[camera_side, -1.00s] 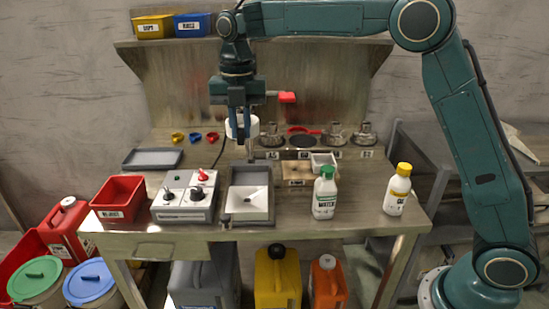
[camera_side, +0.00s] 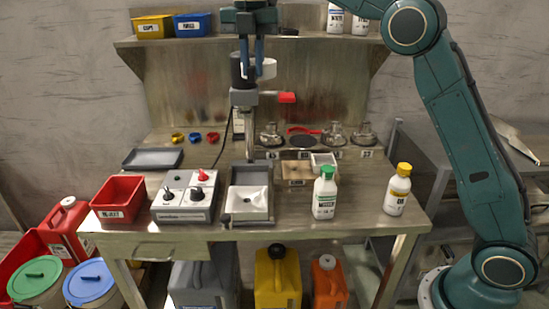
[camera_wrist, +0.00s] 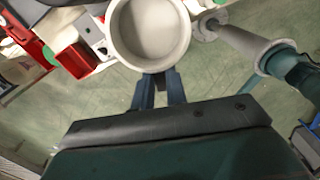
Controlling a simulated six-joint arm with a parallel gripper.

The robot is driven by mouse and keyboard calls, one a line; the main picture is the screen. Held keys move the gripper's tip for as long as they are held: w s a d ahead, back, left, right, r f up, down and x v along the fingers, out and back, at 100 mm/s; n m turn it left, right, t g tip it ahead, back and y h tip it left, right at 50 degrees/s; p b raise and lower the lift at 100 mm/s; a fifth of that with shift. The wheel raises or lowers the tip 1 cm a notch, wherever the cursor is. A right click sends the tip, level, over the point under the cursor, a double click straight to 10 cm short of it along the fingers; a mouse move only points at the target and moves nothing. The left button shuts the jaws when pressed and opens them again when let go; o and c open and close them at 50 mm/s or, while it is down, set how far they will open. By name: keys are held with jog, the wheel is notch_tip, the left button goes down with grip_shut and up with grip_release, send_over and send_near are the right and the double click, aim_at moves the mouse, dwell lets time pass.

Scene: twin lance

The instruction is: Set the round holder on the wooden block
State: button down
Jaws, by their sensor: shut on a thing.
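The round holder (camera_side: 268,68) is a whitish round cup or ring held high above the bench, in front of the back panel in the side view. It also fills the top middle of the wrist view (camera_wrist: 150,32), where its inside looks empty. My gripper (camera_side: 253,72) points down and is shut on the holder's near wall; its fingers also show in the wrist view (camera_wrist: 158,82). The wooden block (camera_side: 295,172) lies low on the bench, right of the centre, well below and to the right of the gripper. No object shows on the block's top.
A stirrer stand with a dark head (camera_side: 239,72) and red knob (camera_side: 287,97) stands close to the gripper. A small white tray (camera_side: 323,160), green-capped bottle (camera_side: 325,193) and several metal weights (camera_side: 334,135) surround the block. A shelf (camera_side: 325,40) is behind.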

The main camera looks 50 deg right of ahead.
aim_at(272, 73)
jog(key=r, duration=0.1)
jog(key=d+r, duration=0.2)
jog(key=shift+s+r+m, duration=0.2)
jog(key=shift+m, duration=0.2)
jog(key=d, duration=0.1)
jog(key=d+r+m, duration=0.1)
jog(key=d, duration=0.1)
jog(key=shift+d, duration=0.15)
jog(key=w+d+f+m, duration=0.1)
jog(key=w+d+f, duration=0.1)
jog(key=d+f, duration=0.6)
jog(key=w+d+f, duration=0.3)
jog(key=d+f, duration=0.3)
jog(key=f, duration=0.4)
notch_tip(272, 73, down, 14)
jog(key=s+a+n, duration=0.1)
jog(key=s+n, duration=0.1)
jog(key=shift+a+n, duration=0.3)
jog(key=shift+r, duration=0.1)
jog(key=shift+f, duration=0.35)
jog(key=shift+f, duration=3)
